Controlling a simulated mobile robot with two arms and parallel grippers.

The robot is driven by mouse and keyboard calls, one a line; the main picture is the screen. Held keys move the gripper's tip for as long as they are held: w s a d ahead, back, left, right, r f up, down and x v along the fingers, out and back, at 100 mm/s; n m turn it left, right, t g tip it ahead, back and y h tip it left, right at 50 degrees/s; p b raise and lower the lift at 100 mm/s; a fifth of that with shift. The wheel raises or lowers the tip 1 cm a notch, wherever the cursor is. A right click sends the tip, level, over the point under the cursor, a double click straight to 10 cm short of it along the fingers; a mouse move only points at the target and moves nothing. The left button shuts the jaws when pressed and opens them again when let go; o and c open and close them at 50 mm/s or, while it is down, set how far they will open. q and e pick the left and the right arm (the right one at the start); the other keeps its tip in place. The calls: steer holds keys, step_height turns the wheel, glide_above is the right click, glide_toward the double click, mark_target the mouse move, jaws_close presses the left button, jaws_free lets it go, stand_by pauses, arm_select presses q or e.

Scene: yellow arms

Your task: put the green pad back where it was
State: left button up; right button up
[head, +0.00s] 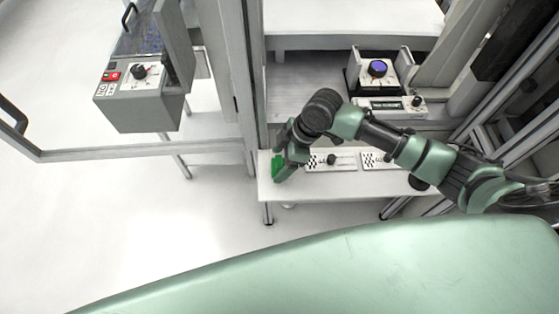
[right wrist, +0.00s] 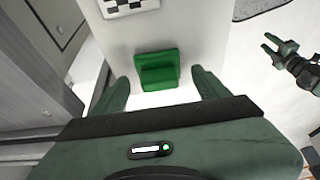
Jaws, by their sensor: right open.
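The green pad (head: 277,167) is at the left end of a white shelf (head: 310,188) in the head view, partly covered by my right gripper (head: 284,172). In the right wrist view the pad (right wrist: 157,70) is a green block with a raised part, resting on the white surface. My right gripper (right wrist: 160,90) is open, its two fingers on either side of the pad's near edge, with gaps to both; it holds nothing. My left gripper (right wrist: 272,45) shows small at the right of the right wrist view, its fingers apart and empty.
Panels with checkered markers (head: 318,160) lie on the shelf right of the pad. A device with a purple-topped knob (head: 377,68) stands behind. A grey control box (head: 140,100) is at the left. An upright frame post (head: 236,80) rises close behind the gripper.

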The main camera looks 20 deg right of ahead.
steer(key=v, duration=1.1)
steer(key=shift+d+r+b, duration=0.2)
steer(key=shift+r+b, duration=0.05)
steer(key=shift+b, duration=0.2)
steer(key=shift+s, duration=0.1)
